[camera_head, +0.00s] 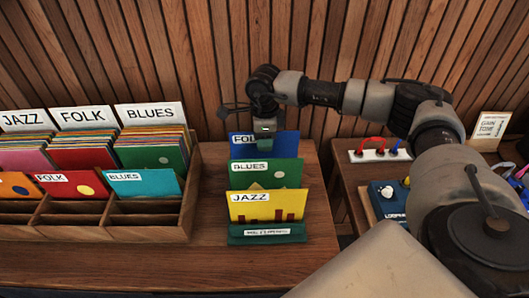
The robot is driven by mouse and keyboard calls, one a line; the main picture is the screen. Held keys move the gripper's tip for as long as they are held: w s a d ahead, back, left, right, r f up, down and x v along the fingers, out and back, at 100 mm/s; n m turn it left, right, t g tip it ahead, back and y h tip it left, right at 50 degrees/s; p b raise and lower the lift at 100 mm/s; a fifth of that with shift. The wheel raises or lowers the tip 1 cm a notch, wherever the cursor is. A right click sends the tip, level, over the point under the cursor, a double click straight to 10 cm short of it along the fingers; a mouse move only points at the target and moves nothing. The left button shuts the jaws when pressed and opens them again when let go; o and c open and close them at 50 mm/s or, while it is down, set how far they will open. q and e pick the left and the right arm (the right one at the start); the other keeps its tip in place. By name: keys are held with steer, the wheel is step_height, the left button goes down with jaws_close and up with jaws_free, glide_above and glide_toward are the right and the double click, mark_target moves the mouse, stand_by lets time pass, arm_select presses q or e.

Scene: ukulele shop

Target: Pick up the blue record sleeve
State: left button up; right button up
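The blue record sleeve (285,146), its label partly covered and starting "FO", stands upright at the back of a small green-fronted rack (267,236). In front of it in the rack stand a green sleeve (282,173) labelled BLUES and a yellow sleeve (281,202) labelled JAZZ. My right gripper (266,133) reaches down from above to the blue sleeve's top edge, overlapping it in the picture. Its fingertips are small and partly hidden, so I cannot tell whether they close on the sleeve. My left gripper is out of view.
A wooden record bin (90,237) with JAZZ, FOLK and BLUES dividers and several sleeves stands left of the rack. On the right, another table holds a blue pedal (388,199), coloured cables (375,143) and a small sign (491,126). A slatted wood wall stands behind.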

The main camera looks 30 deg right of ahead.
steer(key=shift+f, duration=0.35)
jaws_close()
